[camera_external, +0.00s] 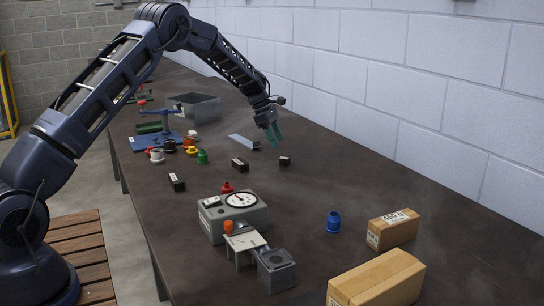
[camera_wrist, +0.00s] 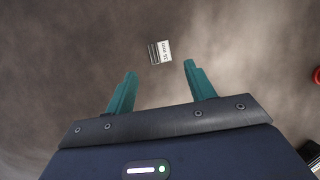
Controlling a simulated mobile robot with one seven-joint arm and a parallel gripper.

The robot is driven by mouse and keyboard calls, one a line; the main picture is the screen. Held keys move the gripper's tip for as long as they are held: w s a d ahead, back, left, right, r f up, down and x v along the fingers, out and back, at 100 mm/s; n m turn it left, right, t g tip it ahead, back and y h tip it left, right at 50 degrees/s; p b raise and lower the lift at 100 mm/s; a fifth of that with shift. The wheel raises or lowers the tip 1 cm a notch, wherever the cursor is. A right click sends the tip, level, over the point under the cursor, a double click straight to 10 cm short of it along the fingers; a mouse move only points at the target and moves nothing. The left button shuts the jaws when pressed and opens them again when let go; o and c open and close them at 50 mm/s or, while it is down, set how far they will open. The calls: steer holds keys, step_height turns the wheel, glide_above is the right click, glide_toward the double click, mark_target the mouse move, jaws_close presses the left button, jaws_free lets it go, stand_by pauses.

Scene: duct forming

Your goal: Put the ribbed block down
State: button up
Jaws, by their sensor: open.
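A small dark block with a white label and a ribbed-looking strip (camera_wrist: 160,51) lies on the table in the wrist view, just beyond and between my fingertips. I take it as the ribbed block. It seems to be the small dark block (camera_external: 284,161) below my gripper in the external view. My gripper (camera_external: 273,134) has its teal fingers pointing down above the table, a little behind and above that block. In the wrist view the fingers of my gripper (camera_wrist: 160,68) are apart, with nothing between them. The block appears apart from the fingers.
Two similar dark blocks (camera_external: 240,164) (camera_external: 177,182) lie to the left. A metal angle piece (camera_external: 244,142) lies near my gripper. A gauge box (camera_external: 233,219), a blue bottle (camera_external: 334,223) and cardboard boxes (camera_external: 393,230) stand nearer the camera. The table (camera_external: 310,190) right of the block is clear.

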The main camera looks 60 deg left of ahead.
steer(key=s+d+r+m, duration=0.35)
steer(key=d+r, duration=0.35)
steer(key=r, duration=0.4)
steer(key=s+d+r+m, duration=0.3)
steer(key=s+d+r, duration=0.3)
steer(key=r, duration=0.4)
steer(key=s+d+r+m+y, duration=0.1)
steer(key=s+d+r+m, duration=0.75)
steer(key=s+d, duration=0.6)
steer(key=s+d+r+m+y, duration=0.1)
steer(key=s+d+r+m, duration=0.15)
steer(key=s+d, duration=0.45)
steer(key=s+d+r+m, duration=0.1)
steer(key=s+d+m, duration=0.2)
steer(key=s, duration=0.7)
steer(key=s+d+f+m, duration=0.2)
steer(key=s+m, duration=0.1)
steer(key=s, duration=0.5)
steer(key=s+d+f+m+t+y, duration=0.1)
steer(key=s+d+f+m, duration=0.1)
steer(key=s, duration=0.6)
steer(key=shift+f+m, duration=0.6)
steer(key=shift+m, duration=0.15)
steer(key=shift+o, duration=0.5)
steer(key=shift+w, duration=0.1)
